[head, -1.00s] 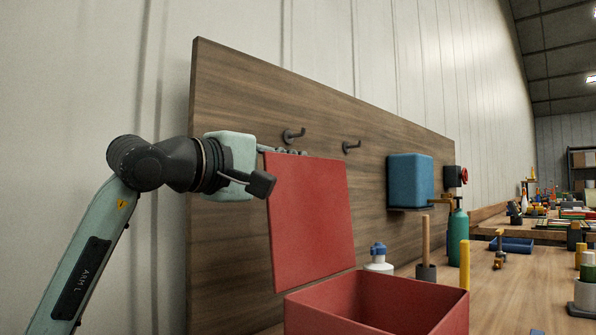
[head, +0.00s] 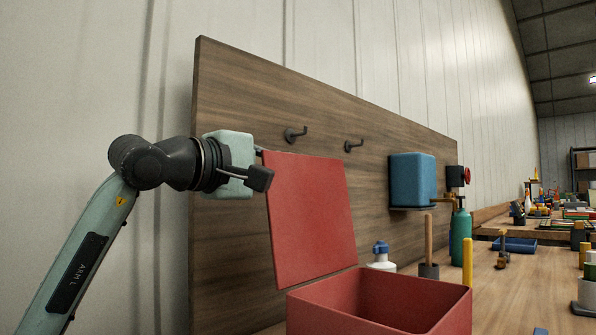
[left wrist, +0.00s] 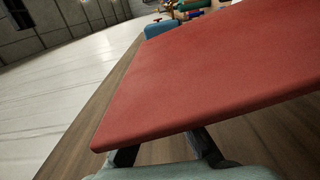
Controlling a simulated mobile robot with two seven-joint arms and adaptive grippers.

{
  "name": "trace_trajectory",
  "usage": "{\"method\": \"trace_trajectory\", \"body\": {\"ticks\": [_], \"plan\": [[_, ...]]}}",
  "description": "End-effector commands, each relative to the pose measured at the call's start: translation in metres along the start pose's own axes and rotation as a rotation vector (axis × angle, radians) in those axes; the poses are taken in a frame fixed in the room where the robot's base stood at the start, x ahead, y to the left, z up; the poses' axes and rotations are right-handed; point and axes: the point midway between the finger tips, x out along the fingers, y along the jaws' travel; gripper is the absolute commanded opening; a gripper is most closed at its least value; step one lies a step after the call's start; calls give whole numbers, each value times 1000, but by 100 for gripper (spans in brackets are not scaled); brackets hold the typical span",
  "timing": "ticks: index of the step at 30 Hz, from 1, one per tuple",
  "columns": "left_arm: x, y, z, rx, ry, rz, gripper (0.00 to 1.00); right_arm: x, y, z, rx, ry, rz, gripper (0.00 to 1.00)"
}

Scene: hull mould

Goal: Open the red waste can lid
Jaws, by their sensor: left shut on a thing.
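The red waste can (head: 375,305) stands at the lower middle of the head view, its top open. Its red lid (head: 311,215) is raised, almost upright and leaning back toward the wooden board. My left gripper (head: 262,168) is at the lid's upper left corner, shut on the lid. In the left wrist view the lid (left wrist: 200,75) fills much of the picture, and the dark fingers (left wrist: 165,152) pass beneath its near edge; their tips are hidden by it. My right gripper is not in view.
The wooden board (head: 225,110) with two hooks (head: 295,134) stands behind the lid. A blue box (head: 411,180) is on it. A white bottle with a blue cap (head: 381,257), a green bottle (head: 460,237) and a yellow post (head: 467,262) stand right of the lid.

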Motion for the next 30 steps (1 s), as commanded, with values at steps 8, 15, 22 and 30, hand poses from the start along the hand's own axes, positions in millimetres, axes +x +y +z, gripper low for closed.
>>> {"method": "trace_trajectory", "body": {"ticks": [8, 15, 22, 30], "plan": [[1, -3, -2, -1, 4, -6, 29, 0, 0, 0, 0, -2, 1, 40], [0, -1, -1, 0, 3, -3, 29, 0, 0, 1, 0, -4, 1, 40], [-25, -1, -3, 2, 7, -3, 29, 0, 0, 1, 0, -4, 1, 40], [-66, -1, -2, 1, 6, -3, 29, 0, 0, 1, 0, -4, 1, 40]]}}
